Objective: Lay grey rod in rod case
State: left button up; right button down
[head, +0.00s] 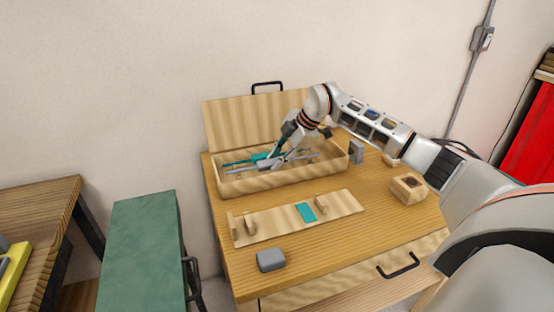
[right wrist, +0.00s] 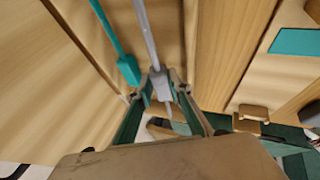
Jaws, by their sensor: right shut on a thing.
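The rod case (head: 285,181) is an open wooden box on the table, with its lid (head: 230,126) standing up at the back. My right gripper (head: 275,158) reaches down into it and is shut on the grey rod (head: 264,166). In the right wrist view the grey rod (right wrist: 161,84) has its thicker grey block between the fingertips (right wrist: 160,88). The rod lies lengthwise over the case; I cannot tell whether it touches the floor. A teal rod (head: 236,162) is in the case behind it, and its teal block (right wrist: 129,69) shows close beside my fingers. My left gripper is not in view.
In front of the case lies a wooden board (head: 275,223) with upright supports and a teal patch (head: 306,212). A grey block (head: 270,260) is near the front edge. A small wooden box (head: 409,188) and a grey upright piece (head: 356,151) stand right. A green cabinet (head: 142,250) is left.

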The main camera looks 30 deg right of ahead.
jog(key=shift+f, duration=0.8)
dwell(1.1)
jog(key=c, duration=1.8)
grip_release()
jog(key=shift+f, duration=0.1)
jog(key=shift+s+a+f, duration=0.1)
jog(key=shift+s+f, duration=0.05)
jog(key=v, duration=1.2)
jog(key=shift+w+d+r, duration=0.2)
jog(key=shift+w+r, duration=0.05)
jog(key=shift+r, duration=0.1)
